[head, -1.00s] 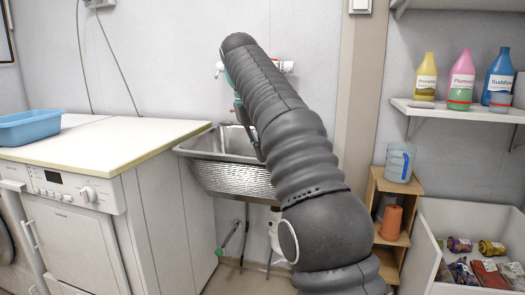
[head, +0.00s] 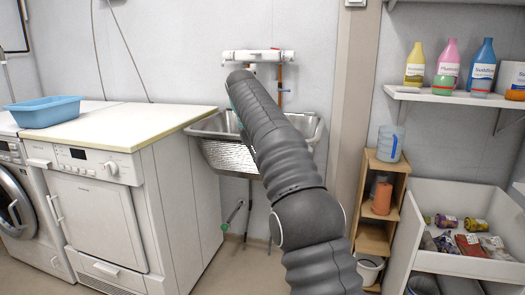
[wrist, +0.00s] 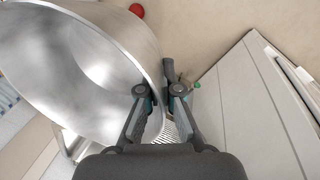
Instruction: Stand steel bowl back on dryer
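The steel bowl (wrist: 85,60) fills the upper left of the wrist view, tilted on its side with its open mouth towards the camera. My gripper (wrist: 159,92) has its two fingers on either side of the bowl's rim and is shut on it. In the head view the bowl and the gripper are hidden behind my dark arm, which reaches over the sink. The dryer (head: 100,210) is the white front-loading machine at the left, under a pale worktop (head: 125,127) that is bare on its right part.
A steel sink (head: 215,125) hangs on the wall right of the dryer. A blue tub (head: 45,112) stands at the worktop's left end. A wooden shelf unit (head: 372,240) and an open white drawer (head: 460,210) with packets are at the right. A red round thing (wrist: 137,10) shows in the wrist view.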

